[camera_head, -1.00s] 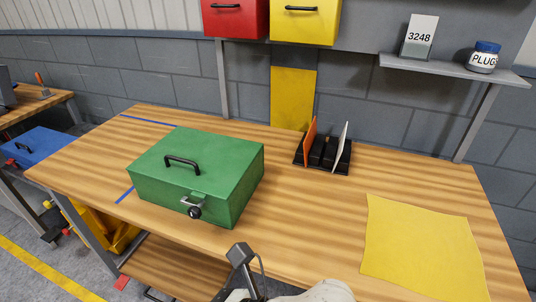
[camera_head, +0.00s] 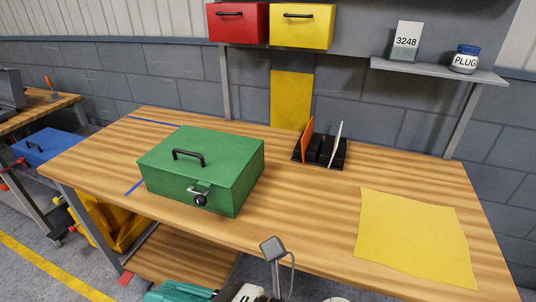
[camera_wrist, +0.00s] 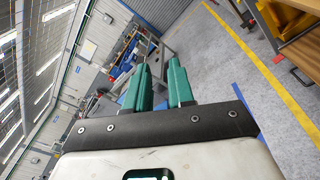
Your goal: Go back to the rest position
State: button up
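My gripper (camera_wrist: 160,82) has two green fingers with a narrow gap between them, and nothing shows held there. In the head view its green part (camera_head: 180,292) shows at the bottom edge, in front of the workbench (camera_head: 310,225) and clear of its top. A green box (camera_head: 200,160) with a black handle stands shut on the bench, with a latch and dark round lock on its front. My gripper is apart from it.
A yellow sheet (camera_head: 415,238) lies on the bench at right. A black rack (camera_head: 325,158) holds an orange and a white plate at the back. Red (camera_head: 237,25) and yellow (camera_head: 302,28) bins hang above. A blue box (camera_head: 45,145) stands at far left.

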jog(key=w+d+r+m+t+h, duration=0.2)
jog(key=w+d+r+m+t, duration=0.25)
jog(key=d+m+t, duration=0.4)
jog(key=w+d+r+m+t+h, duration=0.25)
jog(key=d+r+m+t, duration=0.25)
jog(key=d+m+t, duration=0.35)
jog(key=w+d+f+m+g+h, duration=0.1)
jog(key=w+d+f+m+h, duration=0.1)
jog(key=d+f+m+h, duration=0.5)
jog(key=w+d+f+m+h, duration=0.2)
jog(key=d+f+m+h, duration=0.1)
jog(key=d+m+h, duration=0.7)
jog(key=s+d+f+m+g, duration=0.4)
jog(key=f+g, duration=0.1)
jog(key=f, duration=0.4)
jog(key=s+d+f+m+g, duration=0.3)
jog(key=d+f+m+g, duration=0.15)
jog(key=f, duration=0.45)
jog(key=s+a+f+g+y, duration=0.1)
jog(key=s+f+g+y, duration=0.1)
jog(key=s+f+g, duration=0.3)
jog(key=s+a+f+m+g+y, duration=0.1)
jog(key=s+a+f+g+y, duration=0.1)
jog(key=s+f+g, duration=0.2)
jog(key=s+f, duration=0.3)
jog(key=s, duration=0.5)
jog(key=shift+s+a+f+g, duration=0.2)
jog(key=shift+a+f+g, duration=0.05)
jog(key=shift+f+g, duration=0.15)
